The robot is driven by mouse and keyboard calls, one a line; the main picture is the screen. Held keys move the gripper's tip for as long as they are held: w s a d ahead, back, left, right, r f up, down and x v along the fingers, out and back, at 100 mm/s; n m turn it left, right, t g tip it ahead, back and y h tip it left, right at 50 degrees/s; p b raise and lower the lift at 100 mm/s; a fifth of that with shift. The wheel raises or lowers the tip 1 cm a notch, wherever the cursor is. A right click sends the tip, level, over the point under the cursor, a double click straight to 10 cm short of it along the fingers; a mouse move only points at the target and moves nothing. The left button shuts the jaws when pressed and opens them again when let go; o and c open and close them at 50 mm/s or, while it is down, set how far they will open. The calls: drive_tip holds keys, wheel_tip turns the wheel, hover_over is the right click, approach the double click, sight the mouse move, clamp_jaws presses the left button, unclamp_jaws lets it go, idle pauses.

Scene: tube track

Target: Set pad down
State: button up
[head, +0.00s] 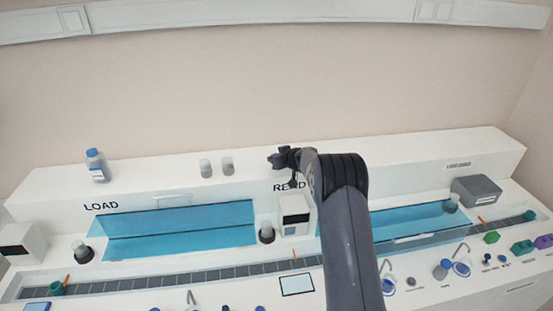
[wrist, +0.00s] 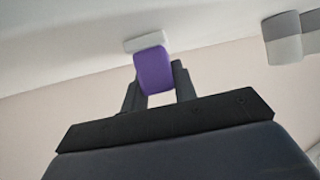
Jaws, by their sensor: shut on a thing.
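My gripper (wrist: 153,76) is shut on the pad, which has a purple body (wrist: 154,72) and a white strip (wrist: 146,42) at its far end. In the wrist view the purple part sits between the two dark fingers. The white strip is against or just short of the pale surface at the top; I cannot tell which. In the head view my gripper (head: 286,160) is over the white upper ledge (head: 370,155), above the READ label. The pad cannot be made out in the head view.
Two grey-white cups (head: 216,167) stand on the ledge left of my gripper, and a blue-capped bottle (head: 97,165) farther left. A white reader box (head: 295,215) stands below. Blue panels (head: 180,230) flank it. A grey box (head: 476,191) is at right.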

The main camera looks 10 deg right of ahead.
drive_tip(key=shift+f, duration=0.15)
drive_tip(key=o, duration=1)
drive_tip(key=shift+c, duration=0.2)
drive_tip(key=shift+r+p, duration=0.35)
drive_tip(key=shift+s+d+f+b, duration=0.1)
drive_tip(key=shift+s+b, duration=0.1)
drive_tip(key=shift+b, duration=0.15)
drive_tip(key=b+v, duration=0.5)
drive_tip(key=v, duration=0.6)
drive_tip(key=shift+s, duration=0.3)
